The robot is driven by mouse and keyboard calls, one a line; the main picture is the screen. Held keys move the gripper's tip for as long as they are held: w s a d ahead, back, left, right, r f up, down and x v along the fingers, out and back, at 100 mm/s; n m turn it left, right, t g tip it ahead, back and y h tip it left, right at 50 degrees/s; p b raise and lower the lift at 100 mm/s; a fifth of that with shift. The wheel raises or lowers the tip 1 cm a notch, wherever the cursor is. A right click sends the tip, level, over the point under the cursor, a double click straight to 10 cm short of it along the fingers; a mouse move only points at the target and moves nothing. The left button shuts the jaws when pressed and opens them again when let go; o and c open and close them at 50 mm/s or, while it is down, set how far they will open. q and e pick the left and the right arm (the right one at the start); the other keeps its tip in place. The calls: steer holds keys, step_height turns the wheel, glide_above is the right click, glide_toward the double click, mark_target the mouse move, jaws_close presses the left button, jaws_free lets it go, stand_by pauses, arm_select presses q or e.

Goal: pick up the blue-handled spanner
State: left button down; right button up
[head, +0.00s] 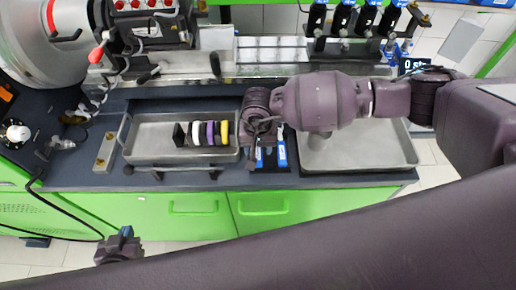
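My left gripper (120,244) is low at the left, in front of the green cabinet and away from the strips.
The left tray (150,148) holds several upright discs (210,134) in black, white, purple and yellow. The right tray (355,152) looks empty where visible. A large metal drum (55,45) and pipework stand at the back left. Several black bottle-like fixtures (341,20) line the back right.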

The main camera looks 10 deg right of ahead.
mark_target(259, 149)
jaws_close()
steer(key=shift+r, duration=0.1)
step_height(259, 149, up, 20)
steer(key=b, duration=0.1)
stand_by(0.5)
steer(key=shift+c, duration=2.2)
jaws_free()
jaws_close()
